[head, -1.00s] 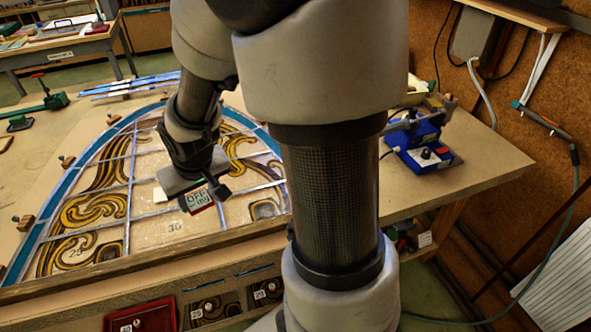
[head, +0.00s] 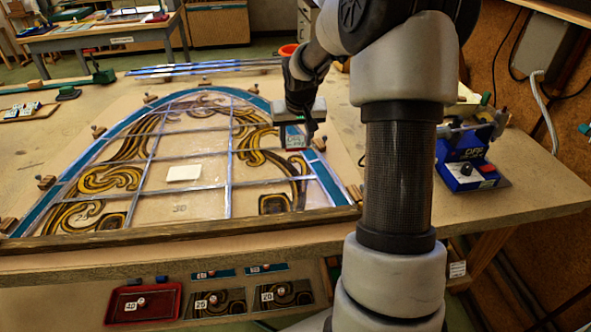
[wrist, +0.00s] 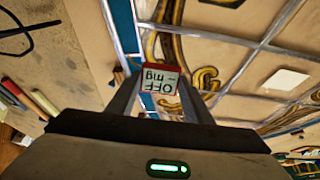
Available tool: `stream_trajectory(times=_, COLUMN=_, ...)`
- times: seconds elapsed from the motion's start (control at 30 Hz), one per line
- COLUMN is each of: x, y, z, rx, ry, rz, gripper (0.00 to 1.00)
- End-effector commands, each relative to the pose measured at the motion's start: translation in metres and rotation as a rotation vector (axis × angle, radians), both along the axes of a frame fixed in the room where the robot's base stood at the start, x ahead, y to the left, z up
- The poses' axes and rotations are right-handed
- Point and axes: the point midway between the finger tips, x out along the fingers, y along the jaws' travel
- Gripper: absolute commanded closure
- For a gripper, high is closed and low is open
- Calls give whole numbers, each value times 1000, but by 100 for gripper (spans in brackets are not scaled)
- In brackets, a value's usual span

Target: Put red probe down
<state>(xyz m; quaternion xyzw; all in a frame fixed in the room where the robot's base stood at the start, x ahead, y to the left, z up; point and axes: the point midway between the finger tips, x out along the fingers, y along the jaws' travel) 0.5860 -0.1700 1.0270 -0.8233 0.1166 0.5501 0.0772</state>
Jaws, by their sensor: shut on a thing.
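My gripper (head: 299,131) is above the right edge of the leaded panel (head: 225,145), near its blue border. It is shut on the red probe (wrist: 160,82), a small red-edged block with a pale face reading "OFF" and "mg". In the wrist view the probe sits between the two fingertips, and its writing appears upside down. The probe also shows small under my gripper in the head view (head: 296,142). Whether it touches the panel or hangs above it, I cannot tell.
A white card (head: 183,173) lies on the panel. A blue device (head: 466,160) with an OFF display stands at the right of the bench (head: 525,185). Pencils (wrist: 42,103) lie on the bench beside the panel. A red tray (head: 178,290) is below the front edge.

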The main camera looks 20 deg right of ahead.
Motion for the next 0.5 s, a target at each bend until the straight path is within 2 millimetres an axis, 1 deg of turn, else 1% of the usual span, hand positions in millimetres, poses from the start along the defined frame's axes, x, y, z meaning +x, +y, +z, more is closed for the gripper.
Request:
stream_trajectory(times=0.03, x=-1, y=1, z=-12, rx=3, ry=3, rz=1, gripper=77)
stream_trajectory(times=0.13, x=-1, y=1, z=-29, rx=2, ry=2, rz=2, gripper=77)
stream_trajectory(times=0.2, x=0, y=1, z=-37, rx=1, ry=2, rz=1, gripper=77)
stream_trajectory(times=0.37, x=0, y=2, z=-48, rx=1, ry=1, rz=1, gripper=77)
stream_trajectory(times=0.5, x=-1, y=2, z=-68, rx=1, ry=3, rz=2, gripper=77)
